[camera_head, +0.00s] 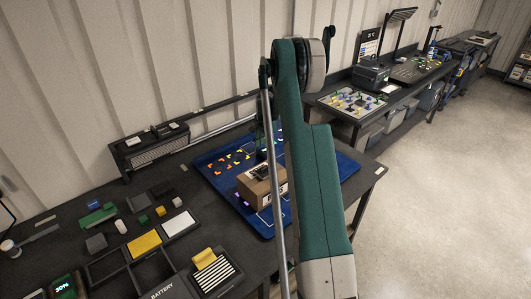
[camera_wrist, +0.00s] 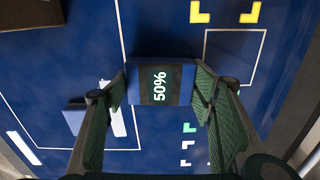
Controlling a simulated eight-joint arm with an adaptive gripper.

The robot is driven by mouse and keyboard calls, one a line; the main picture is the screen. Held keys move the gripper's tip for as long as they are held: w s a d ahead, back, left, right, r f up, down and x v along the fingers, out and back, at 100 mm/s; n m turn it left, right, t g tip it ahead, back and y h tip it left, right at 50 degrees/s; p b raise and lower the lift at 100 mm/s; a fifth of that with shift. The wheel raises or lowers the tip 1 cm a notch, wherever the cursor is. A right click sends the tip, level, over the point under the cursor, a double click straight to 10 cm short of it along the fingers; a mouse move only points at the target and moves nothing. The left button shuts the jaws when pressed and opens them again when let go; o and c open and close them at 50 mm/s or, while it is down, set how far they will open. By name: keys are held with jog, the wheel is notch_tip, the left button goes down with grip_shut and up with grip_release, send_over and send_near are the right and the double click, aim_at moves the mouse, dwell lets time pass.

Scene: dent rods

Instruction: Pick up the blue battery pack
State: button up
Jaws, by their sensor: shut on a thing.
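The blue battery pack (camera_wrist: 134,90) shows in the wrist view as a blue block with a dark label reading 50%. My gripper (camera_wrist: 161,84) has its two green-padded fingers on either side of the pack, shut on it. Below the pack is the blue mat (camera_wrist: 60,75) with white lines and yellow corner marks. The gap between pack and mat cannot be told. In the head view my arm hides most of the gripper, and I cannot make out the pack there.
A cardboard box (camera_head: 262,191) stands on the mat close to my arm. A blue block (camera_wrist: 74,118) lies left of my fingers in the wrist view. Several small parts and trays (camera_head: 146,243) fill the table's left. A 20% pack (camera_head: 63,285) is at lower left.

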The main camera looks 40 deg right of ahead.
aim_at(265, 149)
notch_tip(265, 149, up, 9)
jog(key=shift+r, duration=0.1)
dwell(0.4)
dwell(0.5)
